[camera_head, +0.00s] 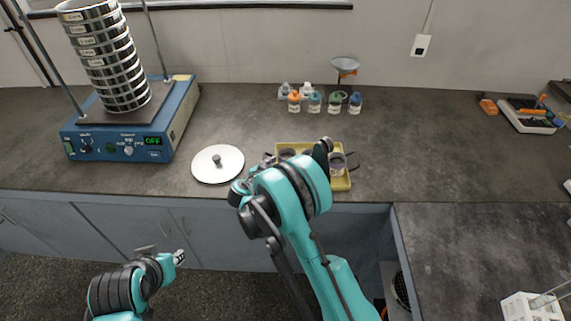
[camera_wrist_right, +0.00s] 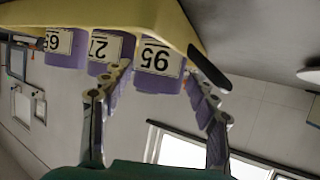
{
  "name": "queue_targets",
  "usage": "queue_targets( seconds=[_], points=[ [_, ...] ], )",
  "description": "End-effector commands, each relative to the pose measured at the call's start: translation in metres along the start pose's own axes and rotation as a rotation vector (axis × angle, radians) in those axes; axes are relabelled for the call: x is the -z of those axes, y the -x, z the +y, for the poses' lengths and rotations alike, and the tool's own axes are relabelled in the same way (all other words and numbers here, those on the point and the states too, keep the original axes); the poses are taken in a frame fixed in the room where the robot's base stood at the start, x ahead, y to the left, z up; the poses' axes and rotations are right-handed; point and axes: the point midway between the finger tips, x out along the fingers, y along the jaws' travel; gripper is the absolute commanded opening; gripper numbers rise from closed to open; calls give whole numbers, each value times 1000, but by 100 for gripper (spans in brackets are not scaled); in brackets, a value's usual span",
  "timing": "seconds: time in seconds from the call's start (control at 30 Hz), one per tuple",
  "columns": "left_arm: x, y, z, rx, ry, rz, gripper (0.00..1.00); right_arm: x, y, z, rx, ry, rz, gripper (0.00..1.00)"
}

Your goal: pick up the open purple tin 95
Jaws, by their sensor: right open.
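The purple tin labelled 95 (camera_wrist_right: 157,62) shows in the right wrist view, its label upside down in this picture. My right gripper (camera_wrist_right: 158,76) is open, with one finger on each side of the lower part of this view of the tin; I cannot tell whether they touch it. Purple tins labelled 27 (camera_wrist_right: 108,48) and, it seems, 69 (camera_wrist_right: 63,42) stand beside it. In the head view my right arm hides much of the yellow tray (camera_head: 341,185) and its tins; labels are unreadable there. My left gripper (camera_head: 179,257) is low, in front of the counter, its jaws unclear.
A blue sieve shaker (camera_head: 120,132) carries a sieve stack (camera_head: 107,60) at the left.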

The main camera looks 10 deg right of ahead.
Motion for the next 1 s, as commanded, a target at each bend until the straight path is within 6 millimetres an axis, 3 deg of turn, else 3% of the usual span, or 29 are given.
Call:
queue_targets(
  seconds=[0.33,0.6,0.63,0.73,0.8,0.87,1.0],
  points=[
    [-13,-18,0,0,0,0,30,-8,-47,-1,-2,-1,-3,59],
    [-13,-18,0,0,0,0,30,-8,-53,0,-4,0,-8,59],
    [-13,-18,0,0,0,0,30,-8,-53,0,-5,0,-8,65],
    [-13,-18,0,0,0,0,30,-9,-54,1,-6,1,-8,39],
    [-13,-18,0,0,0,0,30,-9,-54,1,-7,1,-8,29],
    [-13,-18,0,0,0,0,30,-9,-54,2,-8,1,-8,23],
    [-13,-18,0,0,0,0,30,-10,-54,2,-8,1,-8,22]
  ],
)
